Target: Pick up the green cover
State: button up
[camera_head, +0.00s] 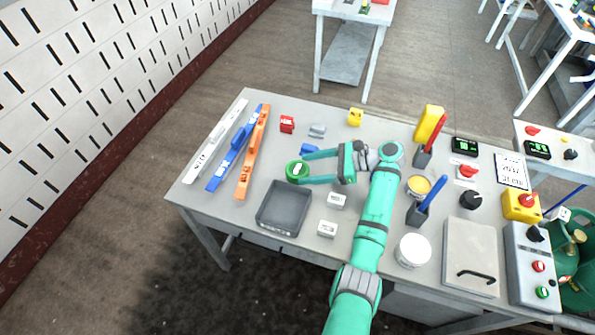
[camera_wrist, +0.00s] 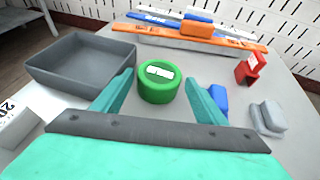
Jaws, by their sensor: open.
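The green cover (camera_head: 297,170) is a short round green piece with a white mark on top. It sits on the table left of the middle, just above the grey tray. In the wrist view the green cover (camera_wrist: 158,84) stands upright between and just beyond the tips of my gripper (camera_wrist: 157,85). In the head view my gripper (camera_head: 303,167) reaches in from the right with its fingers spread around or beside the cover. The gripper is open and empty. I cannot tell whether a finger touches the cover.
The grey tray (camera_head: 262,215) lies close beside the cover. A blue piece (camera_wrist: 219,98) lies by the right finger, with a grey piece (camera_wrist: 268,117) and a red piece (camera_wrist: 250,69) farther right. An orange bar (camera_head: 254,150) lies beyond.

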aim_at(300, 169)
jog(key=x, duration=0.4)
jog(key=shift+a, duration=0.3)
jog(key=shift+r, duration=0.1)
jog(key=c, duration=0.7)
jog(key=shift+o, duration=0.2)
